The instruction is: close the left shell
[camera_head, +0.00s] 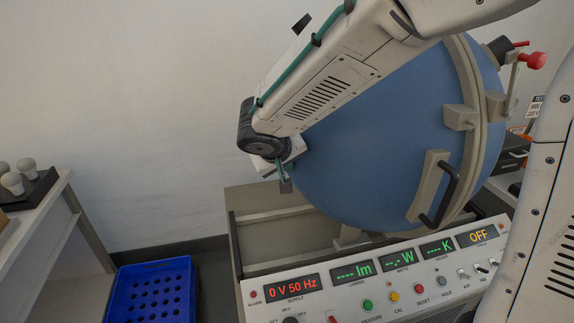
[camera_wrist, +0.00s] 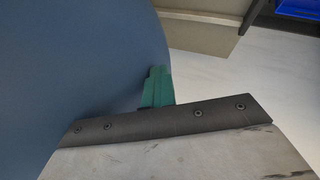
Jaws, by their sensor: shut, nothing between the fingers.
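The left shell (camera_head: 360,155) is a big blue rounded half-sphere with a beige rim and a dark bar handle (camera_head: 445,192) on a beige mount. My gripper (camera_head: 284,180) is at the shell's left edge, in front of the wall, and its fingers are together with nothing between them. In the wrist view the green fingertips (camera_wrist: 157,88) lie close beside the blue shell surface (camera_wrist: 80,65). I cannot tell whether they touch it. My arm hides the shell's upper part. The shell's rim meets another beige rim at the right, but I cannot tell whether a gap is left.
A control panel (camera_head: 380,277) with lit displays stands in front below the shell. A red-knobbed clamp (camera_head: 533,61) sits at the upper right. A blue crate (camera_head: 150,292) is on the floor at the left, near a table (camera_head: 62,208) with white bulbs (camera_head: 12,183). Bare wall lies left of my gripper.

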